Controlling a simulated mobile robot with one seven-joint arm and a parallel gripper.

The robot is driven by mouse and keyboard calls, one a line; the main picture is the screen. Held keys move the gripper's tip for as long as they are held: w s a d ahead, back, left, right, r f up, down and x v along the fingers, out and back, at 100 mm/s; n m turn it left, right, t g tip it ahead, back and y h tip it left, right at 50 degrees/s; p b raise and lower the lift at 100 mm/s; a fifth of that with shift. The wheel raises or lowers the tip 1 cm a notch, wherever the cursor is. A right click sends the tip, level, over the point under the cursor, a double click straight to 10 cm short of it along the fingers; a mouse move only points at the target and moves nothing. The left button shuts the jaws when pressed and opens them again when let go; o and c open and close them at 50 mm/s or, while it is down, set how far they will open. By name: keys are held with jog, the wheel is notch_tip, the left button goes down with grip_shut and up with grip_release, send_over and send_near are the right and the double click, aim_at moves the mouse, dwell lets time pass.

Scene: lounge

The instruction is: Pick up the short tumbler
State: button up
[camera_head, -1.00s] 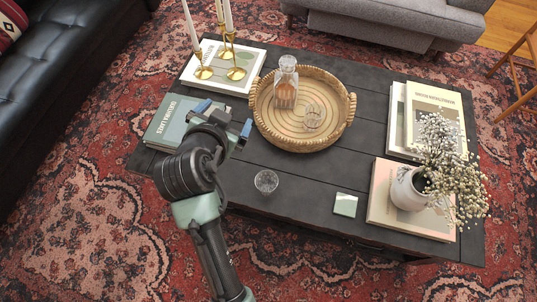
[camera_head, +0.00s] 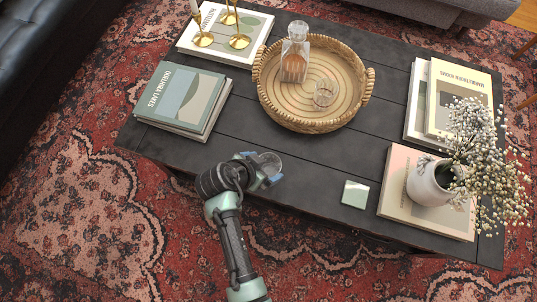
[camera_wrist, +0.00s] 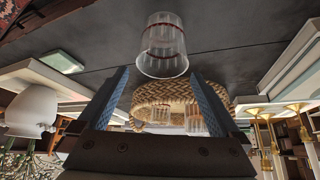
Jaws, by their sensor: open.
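A short clear glass tumbler (camera_head: 269,161) stands on the dark table near its front edge. My gripper (camera_head: 262,169) is open right beside it, low over the front edge, with its blue-lined fingers pointing toward the glass. In the wrist view, which looks upside down, the tumbler (camera_wrist: 161,42) shows just beyond and between the two fingertips (camera_wrist: 160,76). I cannot tell whether the fingers reach around the glass, and the gripper hides part of it in the head view. A second glass (camera_head: 326,93) stands in the tray.
The round wicker tray (camera_head: 312,124) with a decanter (camera_head: 294,62) lies behind. A green coaster (camera_head: 355,194) is to the right. Books (camera_head: 183,99) lie left, and a white flower vase (camera_head: 428,181) stands on a book at right. Bare table lies between tray and tumbler.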

aim_at(275, 163)
jog(key=x, duration=0.1)
jog(key=b+x, duration=0.1)
jog(key=x, duration=0.2)
jog(key=shift+s+a+f, duration=0.1)
jog(key=shift+a+f, duration=0.15)
jog(key=shift+a, duration=0.1)
jog(key=shift+w+d+f+b, duration=0.2)
jog(key=shift+w+f+b, duration=0.05)
jog(key=shift+f+b, duration=0.1)
jog(key=shift+r, duration=0.1)
jog(key=c, duration=1.3)
